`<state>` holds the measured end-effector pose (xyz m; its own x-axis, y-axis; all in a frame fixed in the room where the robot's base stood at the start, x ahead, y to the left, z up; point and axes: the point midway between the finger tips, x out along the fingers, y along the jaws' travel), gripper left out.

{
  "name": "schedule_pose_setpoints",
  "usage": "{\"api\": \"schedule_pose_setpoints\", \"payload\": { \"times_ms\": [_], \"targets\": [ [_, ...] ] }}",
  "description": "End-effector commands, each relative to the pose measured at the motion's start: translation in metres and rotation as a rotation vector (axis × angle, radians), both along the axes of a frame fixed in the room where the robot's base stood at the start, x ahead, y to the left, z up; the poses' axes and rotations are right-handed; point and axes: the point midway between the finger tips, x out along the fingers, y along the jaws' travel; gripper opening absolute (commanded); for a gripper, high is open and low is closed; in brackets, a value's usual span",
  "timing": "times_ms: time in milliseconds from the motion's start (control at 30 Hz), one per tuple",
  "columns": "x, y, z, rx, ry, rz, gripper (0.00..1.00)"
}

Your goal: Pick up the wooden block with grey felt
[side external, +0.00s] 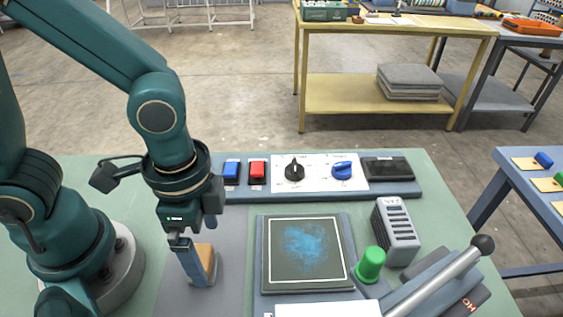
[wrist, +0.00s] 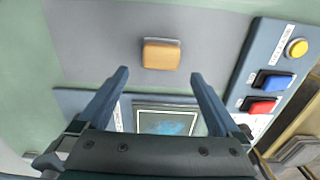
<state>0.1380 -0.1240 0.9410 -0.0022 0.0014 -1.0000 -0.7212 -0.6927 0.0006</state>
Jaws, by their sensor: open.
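The wooden block (side external: 208,260) stands on the grey mat at the front left, with a tan wooden upper part; its lower part looks greyish in the side view. In the wrist view the block (wrist: 161,54) shows its tan face just beyond and between the two fingertips. My gripper (side external: 194,268) points down at the block, and one finger covers the block's left side in the side view. In the wrist view my gripper (wrist: 159,73) is open with nothing between its fingers. Whether a finger touches the block cannot be told.
A dark plate with blue powder (side external: 306,250) lies right of the block. A green knob (side external: 371,264), a grey slotted box (side external: 396,232) and a lever (side external: 440,277) are farther right. A control panel with blue and red buttons (side external: 257,172) runs behind.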

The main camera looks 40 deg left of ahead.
Motion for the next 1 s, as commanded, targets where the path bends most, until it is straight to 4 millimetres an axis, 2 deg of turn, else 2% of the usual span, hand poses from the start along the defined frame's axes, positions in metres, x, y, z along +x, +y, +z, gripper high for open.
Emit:
{"api": "schedule_pose_setpoints", "payload": {
  "times_ms": [400,833,967,1000],
  "targets": [
    [-0.001,0.001,-0.040,0.002,0.002,0.002,1.00],
    [0.000,0.000,-0.048,-0.001,-0.002,0.003,1.00],
    [0.000,0.000,-0.047,-0.001,-0.002,0.003,0.50],
    [0.000,0.000,-0.047,-0.001,-0.002,0.003,0.35]
  ]
}}
